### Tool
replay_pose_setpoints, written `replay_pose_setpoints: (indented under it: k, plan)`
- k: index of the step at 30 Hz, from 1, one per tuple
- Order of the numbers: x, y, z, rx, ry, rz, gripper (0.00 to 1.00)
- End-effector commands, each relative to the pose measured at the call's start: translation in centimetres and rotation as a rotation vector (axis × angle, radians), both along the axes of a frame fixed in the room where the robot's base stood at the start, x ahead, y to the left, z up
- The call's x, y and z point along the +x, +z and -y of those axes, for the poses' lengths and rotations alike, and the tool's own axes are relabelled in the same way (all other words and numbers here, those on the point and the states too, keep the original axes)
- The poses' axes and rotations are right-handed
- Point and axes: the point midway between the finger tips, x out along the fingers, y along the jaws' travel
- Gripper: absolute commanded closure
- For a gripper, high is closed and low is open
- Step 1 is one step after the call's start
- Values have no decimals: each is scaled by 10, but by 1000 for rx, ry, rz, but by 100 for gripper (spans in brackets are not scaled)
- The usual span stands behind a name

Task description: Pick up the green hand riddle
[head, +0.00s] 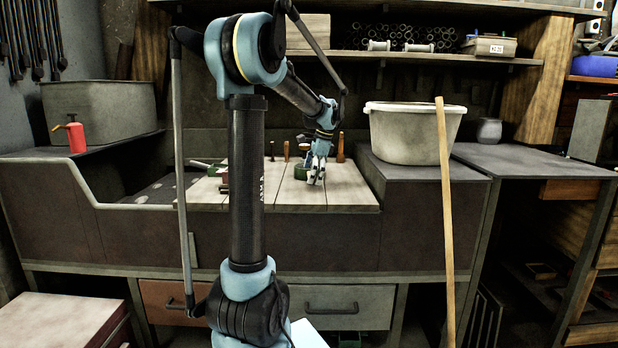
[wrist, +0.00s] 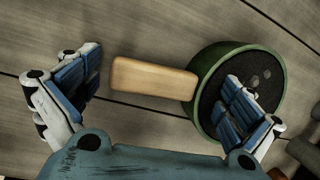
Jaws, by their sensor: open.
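The green hand riddle (wrist: 201,100) is a round green rim with a dark mesh and a short wooden handle (wrist: 153,77). It lies on the wooden board, its handle pointing left in the wrist view. My gripper (wrist: 165,95) is open above it, with the left finger beyond the handle's free end and the right finger over the mesh, covering part of it. A few small grey lumps show on the mesh. In the head view my gripper (head: 316,172) is low over the board, and only a bit of the green riddle (head: 301,172) shows beside it.
The wooden board (head: 345,192) spans the bench's middle. Upright wooden-handled tools (head: 340,148) stand at its back. A white tub (head: 400,135) stands on the raised right surface, with a wooden pole (head: 444,220) in front. A red oil can (head: 76,135) stands left.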

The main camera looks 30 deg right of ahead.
Motion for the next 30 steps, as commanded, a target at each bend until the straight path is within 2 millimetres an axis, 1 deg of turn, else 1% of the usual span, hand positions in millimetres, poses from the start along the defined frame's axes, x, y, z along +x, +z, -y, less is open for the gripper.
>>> replay_pose_setpoints:
  k: [7,8,9,11,12,14,15,16,25,28,30]
  plan:
    - [0,-2,0,0,0,0,0]
    - [0,-2,0,0,0,0,5]
    - [0,-2,0,0,0,0,14]
    - [0,-2,0,0,0,0,27]
    - [0,-2,0,0,0,0,36]
    - [0,-2,0,0,0,0,50]
    - [0,-2,0,0,0,0,59]
    - [0,-2,0,0,0,0,66]
    - [0,1,0,0,0,1,67]
    - [0,7,0,0,0,1,67]
    - [0,16,0,0,0,1,67]
